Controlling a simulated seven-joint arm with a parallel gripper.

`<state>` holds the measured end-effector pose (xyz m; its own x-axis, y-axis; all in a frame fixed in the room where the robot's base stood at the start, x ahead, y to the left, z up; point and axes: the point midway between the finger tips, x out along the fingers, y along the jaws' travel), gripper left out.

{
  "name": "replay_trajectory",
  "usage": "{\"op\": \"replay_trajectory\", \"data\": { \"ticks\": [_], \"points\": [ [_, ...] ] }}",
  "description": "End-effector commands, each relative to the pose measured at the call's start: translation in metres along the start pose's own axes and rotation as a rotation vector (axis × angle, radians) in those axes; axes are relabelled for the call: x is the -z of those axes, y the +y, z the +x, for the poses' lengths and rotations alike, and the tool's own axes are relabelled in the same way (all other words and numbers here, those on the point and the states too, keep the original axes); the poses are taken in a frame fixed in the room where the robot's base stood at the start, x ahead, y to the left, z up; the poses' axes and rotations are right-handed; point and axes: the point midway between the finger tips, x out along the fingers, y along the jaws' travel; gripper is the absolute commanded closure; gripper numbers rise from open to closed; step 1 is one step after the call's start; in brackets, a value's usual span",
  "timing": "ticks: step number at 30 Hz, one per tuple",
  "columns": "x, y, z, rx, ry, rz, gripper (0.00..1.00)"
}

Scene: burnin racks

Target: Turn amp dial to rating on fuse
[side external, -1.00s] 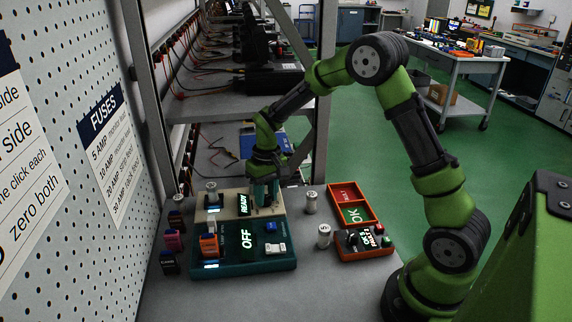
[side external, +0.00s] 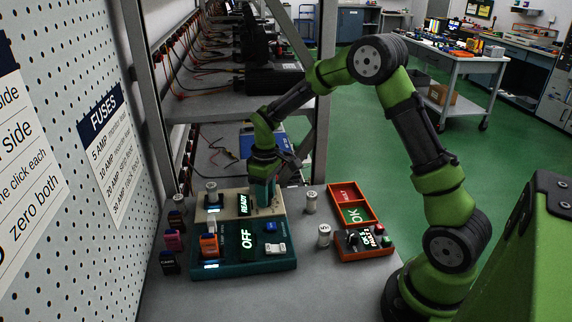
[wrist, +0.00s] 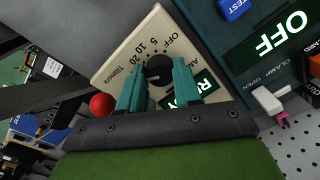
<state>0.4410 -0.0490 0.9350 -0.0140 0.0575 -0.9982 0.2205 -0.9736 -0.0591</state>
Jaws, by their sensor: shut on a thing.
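The amp dial is a black knob (wrist: 159,66) on a beige panel (wrist: 116,71) in the wrist view. Marks OFF, 5, 10 and 20 run along one side of it. My gripper (wrist: 159,83) has its teal fingers on both sides of the knob and is shut on it. A pale pointer line shows on the knob, but I cannot tell its exact mark. In the side view my gripper (side external: 264,192) reaches down onto the beige unit (side external: 229,211), whose display reads READY. An orange block (side external: 209,246) stands in the teal unit; I cannot read a rating on it.
The teal unit (side external: 275,264) reads OFF and has a blue button and a white switch. Metal cylinders (side external: 324,236) stand near a red tray (side external: 362,199) and red control box (side external: 350,252). Small coloured blocks (side external: 174,240) line the left. A FUSES chart (side external: 112,152) hangs on the pegboard.

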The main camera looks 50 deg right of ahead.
Motion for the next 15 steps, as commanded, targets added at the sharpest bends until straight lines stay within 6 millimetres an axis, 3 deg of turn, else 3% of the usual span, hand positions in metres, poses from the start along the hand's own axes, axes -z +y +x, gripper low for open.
{"op": "replay_trajectory", "data": {
  "ticks": [9,10,14,15],
  "points": [
    [0.0011,0.0004,-0.0017,-0.002,0.004,-0.003,0.97],
    [0.0011,0.0004,-0.0017,-0.002,0.004,-0.004,0.62],
    [0.0008,0.0002,-0.0012,-0.002,0.003,-0.003,0.42],
    [0.0007,0.0001,-0.001,-0.002,0.003,-0.003,0.41]
  ]
}}
